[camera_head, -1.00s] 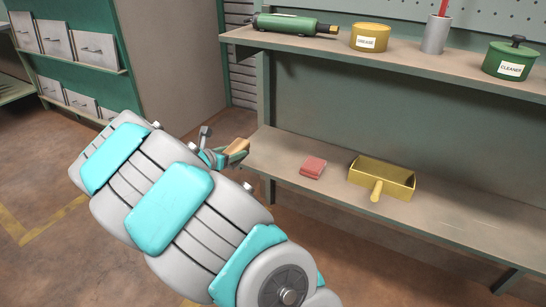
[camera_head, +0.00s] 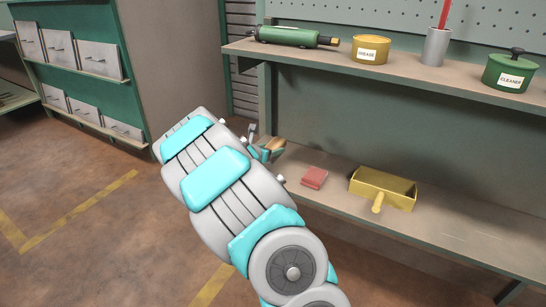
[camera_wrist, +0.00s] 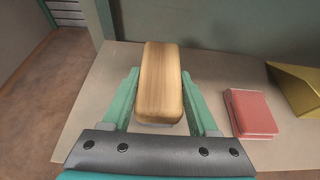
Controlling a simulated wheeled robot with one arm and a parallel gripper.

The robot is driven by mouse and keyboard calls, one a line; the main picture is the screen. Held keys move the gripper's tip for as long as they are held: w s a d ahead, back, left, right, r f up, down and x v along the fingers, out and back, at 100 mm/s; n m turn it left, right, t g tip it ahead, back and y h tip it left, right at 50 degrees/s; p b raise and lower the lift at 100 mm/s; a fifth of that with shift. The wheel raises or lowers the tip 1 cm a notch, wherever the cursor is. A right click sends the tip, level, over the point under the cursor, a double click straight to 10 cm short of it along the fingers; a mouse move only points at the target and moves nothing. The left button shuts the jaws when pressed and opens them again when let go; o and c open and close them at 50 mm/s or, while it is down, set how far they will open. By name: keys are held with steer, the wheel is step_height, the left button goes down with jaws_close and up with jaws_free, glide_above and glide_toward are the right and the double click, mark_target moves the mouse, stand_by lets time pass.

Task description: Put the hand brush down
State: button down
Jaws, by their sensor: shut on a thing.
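The hand brush (camera_wrist: 158,85) shows in the wrist view as a wooden block between the two teal fingers of my gripper (camera_wrist: 160,100). My gripper is shut on it, over the left end of the lower shelf (camera_wrist: 90,100). I cannot tell whether the brush touches the shelf. In the head view only a small part of the brush (camera_head: 274,145) shows beyond my gripper (camera_head: 266,152), with my arm hiding much around it.
A folded red cloth (camera_head: 314,178) and a yellow dustpan (camera_head: 383,188) lie on the lower shelf to the right. The upper shelf (camera_head: 400,75) overhangs behind, with a green tool (camera_head: 290,37), a grease tin (camera_head: 370,49) and a cleaner pot (camera_head: 511,72). The right of the lower shelf is clear.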

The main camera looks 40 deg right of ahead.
steer(key=shift+d+f, duration=0.2)
steer(key=shift+f, duration=0.7)
steer(key=shift+d+f, duration=0.15)
steer(key=shift+f, duration=0.7)
steer(key=shift+f, duration=0.1)
steer(key=shift+f, duration=0.15)
steer(key=shift+c, duration=0.8)
jaws_free()
